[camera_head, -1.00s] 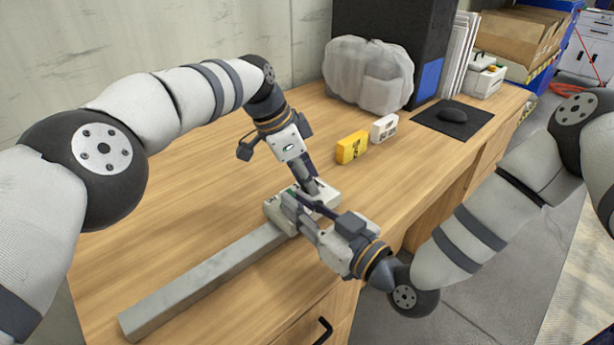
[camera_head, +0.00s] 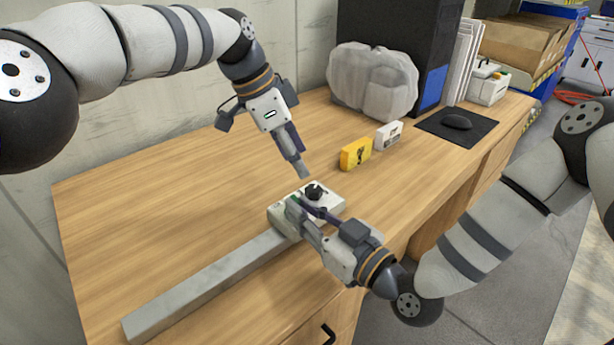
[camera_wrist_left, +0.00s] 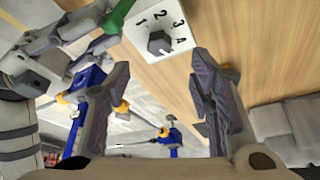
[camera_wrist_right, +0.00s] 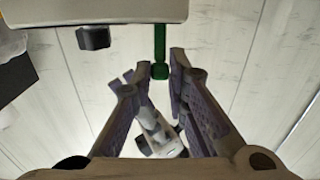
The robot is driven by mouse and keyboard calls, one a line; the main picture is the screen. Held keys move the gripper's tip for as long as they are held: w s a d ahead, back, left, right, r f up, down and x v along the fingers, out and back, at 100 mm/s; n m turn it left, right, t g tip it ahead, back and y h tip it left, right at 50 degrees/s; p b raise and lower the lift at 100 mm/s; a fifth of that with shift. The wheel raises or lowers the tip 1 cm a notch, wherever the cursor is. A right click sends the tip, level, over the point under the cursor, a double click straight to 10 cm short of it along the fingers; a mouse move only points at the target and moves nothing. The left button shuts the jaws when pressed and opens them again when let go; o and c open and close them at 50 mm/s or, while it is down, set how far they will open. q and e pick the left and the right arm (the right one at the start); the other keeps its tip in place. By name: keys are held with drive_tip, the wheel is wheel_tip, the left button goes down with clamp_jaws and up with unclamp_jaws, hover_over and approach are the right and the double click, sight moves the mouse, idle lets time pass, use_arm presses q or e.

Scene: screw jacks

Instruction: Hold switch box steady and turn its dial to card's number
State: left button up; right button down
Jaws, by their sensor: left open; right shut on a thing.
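The white switch box (camera_head: 332,209) sits on the desk at the end of a grey bar. Its black dial (camera_head: 314,192) is uncovered. The left wrist view shows the dial (camera_wrist_left: 159,42) beside printed numbers 1 to 4; I cannot tell exactly where it points. My left gripper (camera_head: 302,172) is open and empty, above and behind the box, apart from the dial. My right gripper (camera_wrist_right: 163,75) is shut on a green post (camera_wrist_right: 160,50) on the box.
The grey bar (camera_head: 205,285) runs from the box to the front left. A white block (camera_head: 389,135) stands beside the yellow card. A wrapped bundle (camera_head: 372,82), a mouse on a black mat (camera_head: 432,128) and a dark cabinet (camera_head: 395,30) are at the back. The desk's left side is clear.

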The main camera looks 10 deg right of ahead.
sight(314, 188)
use_arm(q)
drive_tip(key=v, duration=0.4)
drive_tip(key=d+f+n, duration=0.1)
drive_tip(key=f+n, duration=0.1)
drive_tip(key=f, duration=0.1)
drive_tip(key=d+f+n+t, duration=0.1)
drive_tip(key=d+f+n, duration=0.1)
drive_tip(key=f, duration=0.2)
drive_tip(key=d+f+n+t, duration=0.1)
drive_tip(key=f+n, duration=0.1)
drive_tip(key=f, duration=0.2)
drive_tip(key=shift+w+d+y, duration=0.15)
drive_tip(key=shift+d+y, duration=0.25)
